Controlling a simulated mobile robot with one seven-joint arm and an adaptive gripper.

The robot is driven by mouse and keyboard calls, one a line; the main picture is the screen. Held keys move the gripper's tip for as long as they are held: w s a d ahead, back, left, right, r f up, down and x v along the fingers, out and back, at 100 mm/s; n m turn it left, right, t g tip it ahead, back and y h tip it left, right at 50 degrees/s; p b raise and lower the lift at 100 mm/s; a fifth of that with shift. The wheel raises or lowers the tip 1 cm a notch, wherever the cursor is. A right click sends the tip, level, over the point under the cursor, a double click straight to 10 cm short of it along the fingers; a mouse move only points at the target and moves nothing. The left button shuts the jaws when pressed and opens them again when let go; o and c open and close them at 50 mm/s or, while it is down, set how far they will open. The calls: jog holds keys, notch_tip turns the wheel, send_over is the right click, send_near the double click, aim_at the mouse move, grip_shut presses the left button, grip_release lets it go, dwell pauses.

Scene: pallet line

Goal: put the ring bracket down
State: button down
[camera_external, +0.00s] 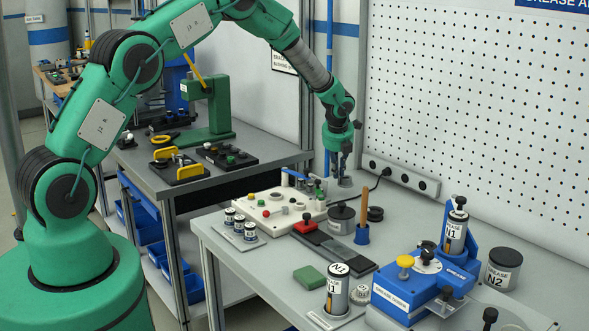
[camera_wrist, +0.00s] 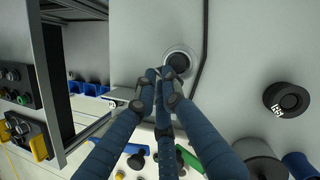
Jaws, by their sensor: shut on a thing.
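The ring bracket (camera_wrist: 188,53) is a small grey ring with a dark round middle, seen at the fingertips in the wrist view. My gripper (camera_wrist: 166,76) is shut on its near edge, and the fingers hide part of it. In the external view my gripper (camera_external: 344,172) points down at the back of the grey bench (camera_external: 240,250), near the wall. The grey bracket (camera_external: 345,182) shows small under the fingertips, at or just above the bench top. I cannot tell whether it touches the bench.
A black cable (camera_wrist: 205,40) runs close beside the bracket, from a socket strip (camera_external: 400,176) on the wall. A white control box (camera_external: 275,207) and a dark round pot (camera_external: 341,218) stand nearby. A black round piece (camera_wrist: 286,99) lies to the right.

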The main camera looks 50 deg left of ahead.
jog(key=shift+f, duration=1.85)
jog(key=shift+f, duration=0.1)
jog(key=c, duration=1.9)
grip_release()
jog(key=shift+o, duration=0.2)
jog(key=v, duration=1.2)
jog(key=shift+p, duration=0.4)
jog(key=shift+w+r, duration=0.1)
jog(key=shift+r, duration=0.15)
